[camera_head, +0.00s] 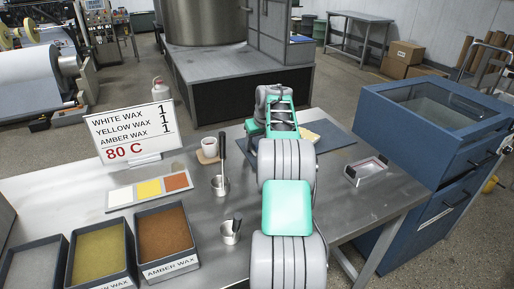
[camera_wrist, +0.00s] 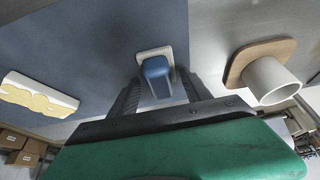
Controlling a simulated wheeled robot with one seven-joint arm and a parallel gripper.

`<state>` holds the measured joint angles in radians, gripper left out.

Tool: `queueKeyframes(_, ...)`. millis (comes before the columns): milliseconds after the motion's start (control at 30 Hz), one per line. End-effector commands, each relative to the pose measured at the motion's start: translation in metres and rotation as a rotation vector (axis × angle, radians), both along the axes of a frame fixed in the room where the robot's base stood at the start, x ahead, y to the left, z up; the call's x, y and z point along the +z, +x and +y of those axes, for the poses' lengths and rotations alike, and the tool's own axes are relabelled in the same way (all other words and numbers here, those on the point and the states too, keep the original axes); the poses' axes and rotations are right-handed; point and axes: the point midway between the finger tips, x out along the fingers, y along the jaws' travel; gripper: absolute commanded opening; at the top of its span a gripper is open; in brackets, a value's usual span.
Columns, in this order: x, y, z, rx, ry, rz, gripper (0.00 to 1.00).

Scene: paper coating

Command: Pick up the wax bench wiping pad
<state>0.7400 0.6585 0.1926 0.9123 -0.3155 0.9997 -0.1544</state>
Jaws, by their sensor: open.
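In the wrist view a blue block-like handle on a white, rough-edged base (camera_wrist: 156,75), which looks like the wiping pad, lies on the dark blue mat (camera_wrist: 95,50). My gripper (camera_wrist: 158,82) is open, with one dark finger on each side of the blue handle. Whether the fingers touch it I cannot tell. A white slab with a wavy yellow top (camera_wrist: 38,97) lies apart on the same mat. In the head view my arm hides the blue-handled piece; the yellow slab (camera_head: 309,136) shows just right of my wrist.
A white cup (camera_head: 209,147) on a brown coaster stands left of the mat. Metal cups (camera_head: 220,186) with tools, wax trays (camera_head: 165,232) and a sign (camera_head: 132,130) are on the left. A metal-framed piece (camera_head: 366,171) lies right, near a blue cabinet (camera_head: 430,125).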

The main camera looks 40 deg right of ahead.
Motion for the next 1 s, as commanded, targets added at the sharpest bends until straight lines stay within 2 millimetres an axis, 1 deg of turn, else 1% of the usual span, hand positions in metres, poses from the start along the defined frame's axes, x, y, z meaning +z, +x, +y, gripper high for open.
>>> queueKeyframes(133,0.0013,0.0004,0.0004,0.001,-0.001,-0.001,0.56)
queueKeyframes(167,0.0012,0.0005,0.0005,0.001,-0.001,-0.001,0.55)
queueKeyframes(767,0.0016,0.0005,0.0009,0.002,-0.001,-0.001,0.06)
queueKeyframes(800,0.0019,0.0006,0.0009,0.002,-0.001,-0.001,0.04)
queueKeyframes(1000,0.0024,0.0006,0.0008,0.002,-0.001,-0.002,0.04)
